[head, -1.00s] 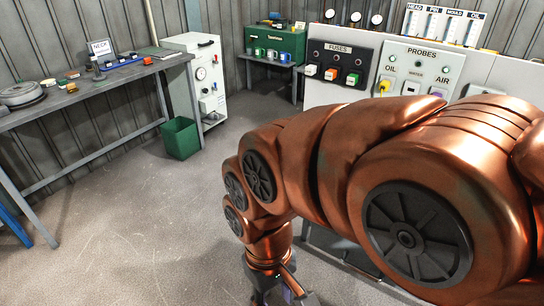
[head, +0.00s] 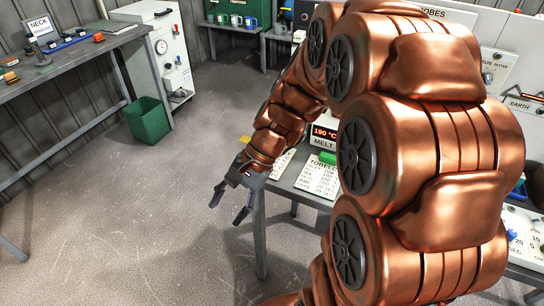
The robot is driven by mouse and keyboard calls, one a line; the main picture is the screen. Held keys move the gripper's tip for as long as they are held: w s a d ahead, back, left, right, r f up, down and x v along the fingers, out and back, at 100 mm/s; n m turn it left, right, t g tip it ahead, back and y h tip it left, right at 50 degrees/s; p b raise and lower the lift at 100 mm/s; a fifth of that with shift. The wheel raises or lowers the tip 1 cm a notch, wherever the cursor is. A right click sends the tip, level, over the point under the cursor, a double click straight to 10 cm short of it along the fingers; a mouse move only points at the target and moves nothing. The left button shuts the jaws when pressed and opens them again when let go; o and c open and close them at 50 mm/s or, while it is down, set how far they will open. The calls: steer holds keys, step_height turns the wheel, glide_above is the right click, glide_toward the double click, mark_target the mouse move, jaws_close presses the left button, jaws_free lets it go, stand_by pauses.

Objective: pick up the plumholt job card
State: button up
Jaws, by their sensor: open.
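My gripper (head: 228,209) is open and empty, with its two dark fingers apart and pointing down. It hangs over the floor just left of a grey table (head: 262,232) in the head view. A printed white card (head: 318,178) whose heading begins "TOBEL" lies on that table, right of my gripper. Another white card (head: 282,163) lies beside it, nearer my gripper, partly covered by my arm. I cannot read the name Plumholt on either card. My copper arm hides much of the table.
A display (head: 324,133) reading 190 °C above "MELT" stands behind the cards, with a green object (head: 328,157) near it. A green bin (head: 147,120) stands by the left bench (head: 75,62). The floor at left is clear.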

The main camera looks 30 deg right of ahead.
steer(key=w+d+f+m+t+y, duration=0.2)
steer(key=w+d+m+t, duration=0.2)
steer(key=w+d+m, duration=0.4)
steer(key=m+t+h+b, duration=0.2)
steer(key=m+t, duration=0.5)
steer(key=m, duration=0.3)
glide_above(292, 151)
step_height(292, 151, down, 4)
steer(key=shift+f, duration=0.25)
steer(key=shift+w+f+t, duration=0.1)
steer(key=shift+t, duration=0.2)
steer(key=shift+x, duration=1.15)
steer(key=shift+d+f+p+x, duration=0.15)
steer(key=shift+p+x, duration=0.2)
steer(key=shift+x, duration=0.9)
steer(key=shift+d+f+p+x, duration=0.15)
steer(key=shift+p+x, duration=0.15)
steer(key=shift+x, duration=1)
steer(key=shift+c, duration=0.2)
jaws_close()
